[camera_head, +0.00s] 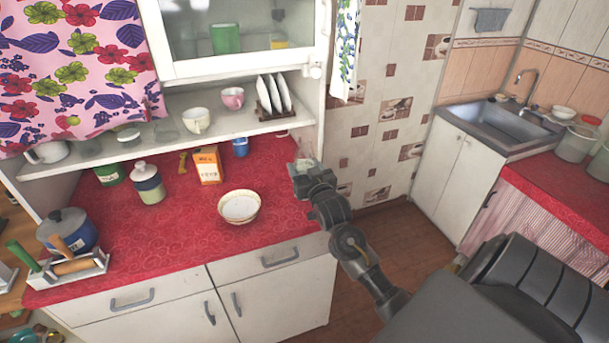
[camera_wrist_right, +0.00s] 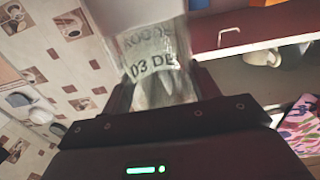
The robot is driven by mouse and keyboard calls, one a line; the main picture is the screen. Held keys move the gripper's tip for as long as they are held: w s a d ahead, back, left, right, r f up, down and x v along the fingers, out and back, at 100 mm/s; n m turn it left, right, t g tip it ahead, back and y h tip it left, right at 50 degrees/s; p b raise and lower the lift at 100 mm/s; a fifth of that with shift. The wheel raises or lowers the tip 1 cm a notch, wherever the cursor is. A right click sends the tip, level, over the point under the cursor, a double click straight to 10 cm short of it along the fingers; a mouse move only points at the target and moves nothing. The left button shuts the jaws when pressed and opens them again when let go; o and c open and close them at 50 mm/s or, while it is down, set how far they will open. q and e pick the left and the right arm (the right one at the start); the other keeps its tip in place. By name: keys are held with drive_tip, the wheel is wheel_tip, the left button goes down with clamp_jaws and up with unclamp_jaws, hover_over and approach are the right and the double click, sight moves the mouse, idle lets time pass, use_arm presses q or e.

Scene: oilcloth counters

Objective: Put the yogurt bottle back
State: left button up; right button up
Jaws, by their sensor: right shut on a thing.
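My right gripper (camera_head: 304,172) is at the right edge of the red counter (camera_head: 150,225), beside the open end of the shelf unit. In the right wrist view the yogurt bottle (camera_wrist_right: 155,62), pale and with dark printed letters, sits between the two fingers, and the gripper is shut on it. In the head view only a small pale part shows at the gripper's tip. The far end of the bottle is cut off by the top of the wrist view. My left gripper is in neither view.
A cream bowl (camera_head: 239,207), an orange carton (camera_head: 207,165), a lidded jar (camera_head: 148,184) and a blue pot (camera_head: 68,231) stand on the counter. A shelf (camera_head: 165,129) with cups and a plate rack hangs low above its back. The counter's front right is clear.

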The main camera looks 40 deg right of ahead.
drive_tip(key=shift+d, duration=0.15)
drive_tip(key=f+p, duration=0.1)
drive_tip(key=f, duration=0.2)
drive_tip(key=shift+w+p, duration=0.2)
drive_tip(key=shift+p, duration=0.15)
drive_tip(key=shift+d+f, duration=0.1)
drive_tip(key=shift+f, duration=0.15)
drive_tip(key=shift+f, duration=0.2)
drive_tip(key=o, duration=1.4)
drive_tip(key=shift+o, duration=0.2)
drive_tip(key=shift+s+r, duration=0.1)
drive_tip(key=b+v, duration=0.3)
drive_tip(key=v, duration=0.9)
